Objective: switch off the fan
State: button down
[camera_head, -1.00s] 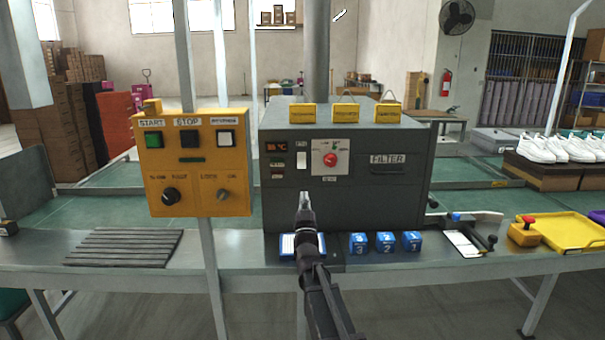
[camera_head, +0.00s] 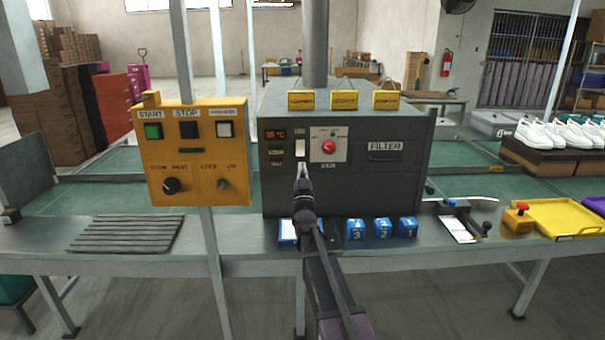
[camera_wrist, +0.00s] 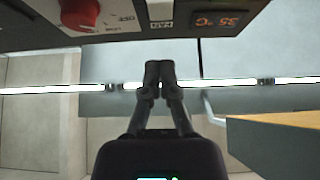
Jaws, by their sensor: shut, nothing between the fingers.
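The fan switch (camera_head: 299,147) is a white rocker on the front of the dark grey machine (camera_head: 405,190), between a small display and a red knob. In the wrist view the white switch (camera_wrist: 161,9) shows at the top edge, partly cut off, next to a FAN label (camera_wrist: 160,26). My gripper (camera_head: 302,168) is just below the switch in the head view. In the wrist view my gripper (camera_wrist: 160,70) has its fingertips together and empty, with the switch beyond them. No contact with the panel is visible. The switch's on or off position cannot be told.
The red knob (camera_head: 329,147) is close right of the switch. A yellow control box (camera_head: 195,160) stands on a post to the left.

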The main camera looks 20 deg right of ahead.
aim_at(301, 150)
jog(key=w, duration=0.1)
jog(key=w+d+r, duration=0.1)
jog(key=w, duration=0.3)
jog(key=shift+w+d+r+p, duration=0.1)
jog(key=shift+d+r+p, duration=0.1)
jog(key=shift+p, duration=0.2)
jog(key=shift+w+d+f, duration=0.1)
jog(key=shift+w+d, duration=0.1)
jog(key=shift+w, duration=0.5)
